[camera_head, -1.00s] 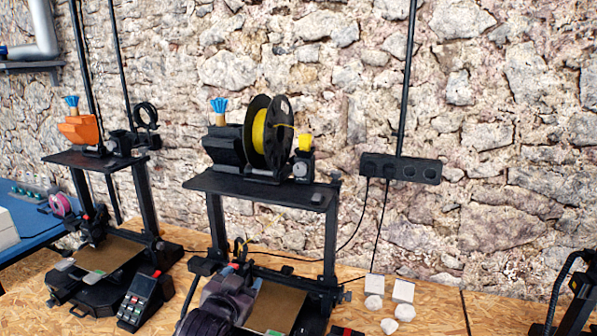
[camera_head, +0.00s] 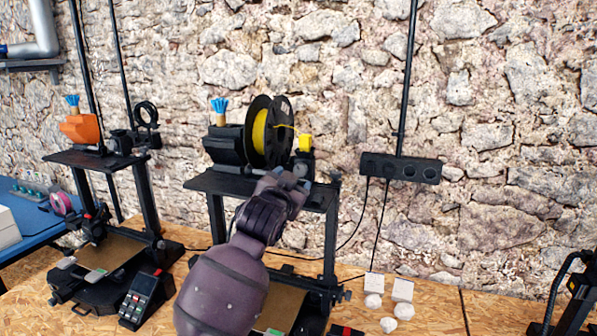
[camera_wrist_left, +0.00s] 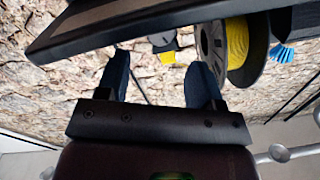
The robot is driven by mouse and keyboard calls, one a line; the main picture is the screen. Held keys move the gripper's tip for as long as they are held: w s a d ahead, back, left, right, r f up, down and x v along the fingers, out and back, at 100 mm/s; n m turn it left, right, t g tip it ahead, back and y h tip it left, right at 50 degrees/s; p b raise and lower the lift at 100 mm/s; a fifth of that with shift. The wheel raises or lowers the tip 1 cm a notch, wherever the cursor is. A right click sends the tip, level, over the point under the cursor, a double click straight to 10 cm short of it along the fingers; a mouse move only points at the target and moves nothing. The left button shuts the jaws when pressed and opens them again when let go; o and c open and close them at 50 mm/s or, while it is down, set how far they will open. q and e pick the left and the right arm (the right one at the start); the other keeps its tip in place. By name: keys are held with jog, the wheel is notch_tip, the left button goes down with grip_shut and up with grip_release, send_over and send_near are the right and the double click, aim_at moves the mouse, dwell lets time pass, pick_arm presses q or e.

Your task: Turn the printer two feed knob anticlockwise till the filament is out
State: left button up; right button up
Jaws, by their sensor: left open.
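The printer with the yellow filament spool (camera_head: 259,138) stands mid-view in the head view. Its feed unit (camera_head: 304,158), with a yellow top, sits on the top plate right of the spool. The knob is partly hidden by my gripper. My left gripper (camera_head: 292,178) is open and empty at the front edge of the top plate, just below the feed unit. In the left wrist view, which is upside down, the feed unit (camera_wrist_left: 165,44) shows beyond and between the fingers (camera_wrist_left: 160,75), apart from them. The spool (camera_wrist_left: 237,50) is to its right. A short yellow strand leaves the spool; its end is unclear.
Another printer with an orange part (camera_head: 80,127) stands to the left. A black socket strip (camera_head: 400,168) with cables is on the stone wall. Small white pieces (camera_head: 388,324) lie on the wooden bench. The space right of the printer is mostly free.

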aim_at(300, 171)
pick_arm(q)
jog(key=shift+p+x, duration=0.45)
jog(key=shift+x, duration=2.7)
jog(key=c, duration=0.9)
jog(key=shift+n, duration=0.3)
jog(key=shift+n, duration=3)
